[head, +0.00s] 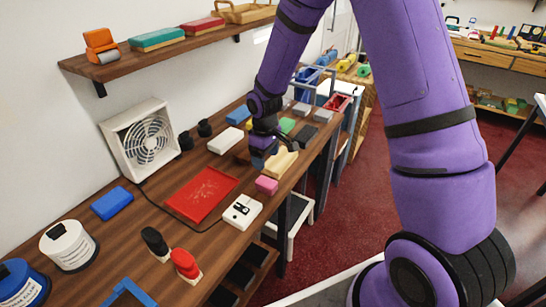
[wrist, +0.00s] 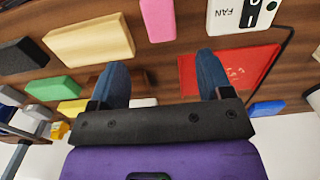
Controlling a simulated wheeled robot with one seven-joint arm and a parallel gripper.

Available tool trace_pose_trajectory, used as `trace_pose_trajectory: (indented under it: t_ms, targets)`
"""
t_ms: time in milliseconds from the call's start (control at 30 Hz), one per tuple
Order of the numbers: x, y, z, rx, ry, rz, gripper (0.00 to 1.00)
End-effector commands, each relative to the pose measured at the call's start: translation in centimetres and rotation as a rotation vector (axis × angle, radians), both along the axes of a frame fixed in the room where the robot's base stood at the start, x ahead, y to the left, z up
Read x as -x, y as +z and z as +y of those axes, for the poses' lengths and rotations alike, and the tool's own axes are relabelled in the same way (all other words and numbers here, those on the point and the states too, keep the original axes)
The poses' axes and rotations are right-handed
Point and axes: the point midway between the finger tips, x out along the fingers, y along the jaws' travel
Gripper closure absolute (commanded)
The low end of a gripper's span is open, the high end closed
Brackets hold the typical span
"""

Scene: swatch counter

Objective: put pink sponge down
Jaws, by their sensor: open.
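The pink sponge (head: 266,185) lies on the wooden counter (head: 147,208), between a pale yellow block and a white box with a dark dial. It also shows at the top of the wrist view (wrist: 158,20), cut off by the frame edge. My gripper (head: 264,157) is over the counter, behind the sponge and apart from it. In the wrist view my gripper's two blue fingers (wrist: 160,80) are spread wide, with no sponge between them.
A red tray (head: 203,194) lies left of the sponge. The pale yellow block (head: 280,162) and white box (head: 242,211) are close to it. A fan (head: 147,140) stands against the wall. Green (head: 287,125) and grey blocks lie farther back.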

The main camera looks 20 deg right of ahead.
Motion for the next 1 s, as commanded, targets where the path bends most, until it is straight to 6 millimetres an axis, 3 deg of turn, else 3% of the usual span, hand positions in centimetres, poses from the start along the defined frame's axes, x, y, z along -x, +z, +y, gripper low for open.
trace_pose_trajectory:
  t_ms: [167,267,567,800,1000]
  targets:
    - [0.0,0.4,0.0,0.001,-0.002,-0.002,0.28]
    - [0.2,1.7,-0.3,0.004,-0.015,-0.015,0.28]
    - [2.9,11.8,-2.3,0.024,-0.131,-0.109,0.28]
    - [7.2,19.3,-3.8,0.021,-0.242,-0.19,0.28]
    - [11.6,24.5,-4.9,0.005,-0.336,-0.256,0.28]
